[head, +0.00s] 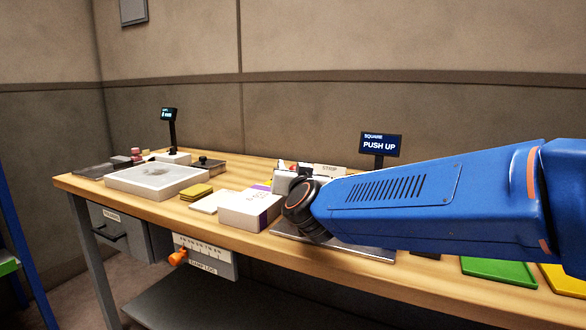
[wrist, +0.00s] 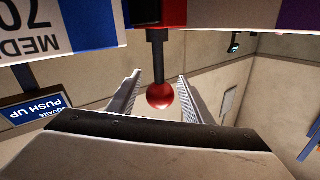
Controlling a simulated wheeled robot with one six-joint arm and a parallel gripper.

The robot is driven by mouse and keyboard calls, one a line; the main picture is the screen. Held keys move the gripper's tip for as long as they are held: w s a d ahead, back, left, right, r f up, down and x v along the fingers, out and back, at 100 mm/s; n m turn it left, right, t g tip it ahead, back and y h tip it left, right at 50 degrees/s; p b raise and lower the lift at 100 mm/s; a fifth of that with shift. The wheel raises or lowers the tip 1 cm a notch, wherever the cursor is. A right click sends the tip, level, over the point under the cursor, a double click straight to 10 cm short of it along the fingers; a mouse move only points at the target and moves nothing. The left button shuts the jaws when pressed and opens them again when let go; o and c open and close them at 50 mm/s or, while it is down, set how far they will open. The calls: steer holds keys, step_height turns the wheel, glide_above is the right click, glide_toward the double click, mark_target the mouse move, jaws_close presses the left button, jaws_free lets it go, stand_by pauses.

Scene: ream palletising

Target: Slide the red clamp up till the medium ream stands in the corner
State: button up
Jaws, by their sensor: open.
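In the wrist view, my gripper (wrist: 160,92) is open. Its two ribbed fingers stand on either side of a red ball knob (wrist: 160,95), with a gap seemingly on each side. The knob sits on a dark rod that runs to the red clamp (wrist: 174,12) at the top edge. The medium ream (wrist: 75,25), white and blue with upside-down print, shows at the upper left beside the clamp. Its full outline and the corner are cut off. In the head view my blue arm hides the gripper, the clamp and most of the work area.
A sign (head: 382,145) reads "SQUARE PUSH UP". A white and purple ream (head: 248,210) lies on the bench left of my arm. A metal plate (head: 375,254) shows partly under it.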

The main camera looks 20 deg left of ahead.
steer(key=shift+w+a, duration=0.35)
steer(key=shift+w, duration=0.25)
steer(key=shift+c, duration=0.7)
jaws_close()
steer(key=shift+s+d, duration=0.2)
steer(key=shift+d, duration=2)
steer(key=shift+o, duration=0.7)
jaws_free()
steer(key=v, duration=1.7)
steer(key=shift+s+d, duration=0.15)
